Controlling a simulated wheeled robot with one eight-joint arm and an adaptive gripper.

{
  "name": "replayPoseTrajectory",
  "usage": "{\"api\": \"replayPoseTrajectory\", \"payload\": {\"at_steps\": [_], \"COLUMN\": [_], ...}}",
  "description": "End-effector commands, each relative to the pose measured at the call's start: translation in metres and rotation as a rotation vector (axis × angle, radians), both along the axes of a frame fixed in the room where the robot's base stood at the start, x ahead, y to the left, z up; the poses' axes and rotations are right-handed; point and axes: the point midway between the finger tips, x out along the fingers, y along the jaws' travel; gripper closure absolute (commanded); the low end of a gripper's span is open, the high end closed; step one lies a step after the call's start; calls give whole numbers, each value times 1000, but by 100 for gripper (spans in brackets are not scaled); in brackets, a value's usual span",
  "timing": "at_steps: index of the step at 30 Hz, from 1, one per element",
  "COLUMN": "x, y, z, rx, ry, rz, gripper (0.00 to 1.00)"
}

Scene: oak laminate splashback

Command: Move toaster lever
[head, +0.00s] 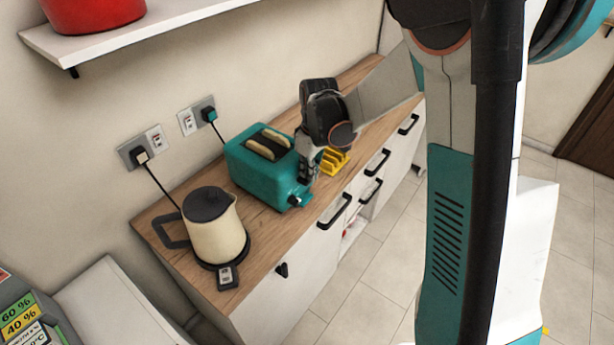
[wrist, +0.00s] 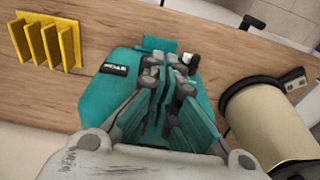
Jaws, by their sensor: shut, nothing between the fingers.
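A teal toaster (head: 255,178) stands on the wooden counter with two bread slices (head: 268,143) in its top slots. Its lever end faces front right. A teal tab that looks like the lever (wrist: 157,44) projects from that end in the wrist view, low down, beside a dark and white knob (wrist: 190,61). The tab also shows in the head view (head: 305,199). My gripper (head: 306,181) is shut and empty, pointing down at the lever end. In the wrist view its fingertips (wrist: 163,64) overlap the toaster near the tab; I cannot tell whether they touch.
A cream kettle (head: 216,235) on its base stands left of the toaster. A yellow rack (head: 334,160) stands to the right, close to my gripper. A shelf (head: 130,35) with a red pot hangs above. Plugs and cords run along the wall. Bare counter lies in front of the toaster.

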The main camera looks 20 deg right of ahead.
Motion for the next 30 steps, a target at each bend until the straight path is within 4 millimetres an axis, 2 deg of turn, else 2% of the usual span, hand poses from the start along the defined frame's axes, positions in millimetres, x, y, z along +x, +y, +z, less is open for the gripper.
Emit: {"api": "replayPoseTrajectory", "payload": {"at_steps": [1,7,14,22,30], "x": [0,0,-1,-23,-24], "y": [0,0,-1,-17,-18], "z": [-10,-32,-25,-16,-16], "rx": [0,0,0,0,0], "ry": [0,0,0,0,0], "rz": [0,0,-1,-1,0], "gripper": [100,100,100,100,100]}}
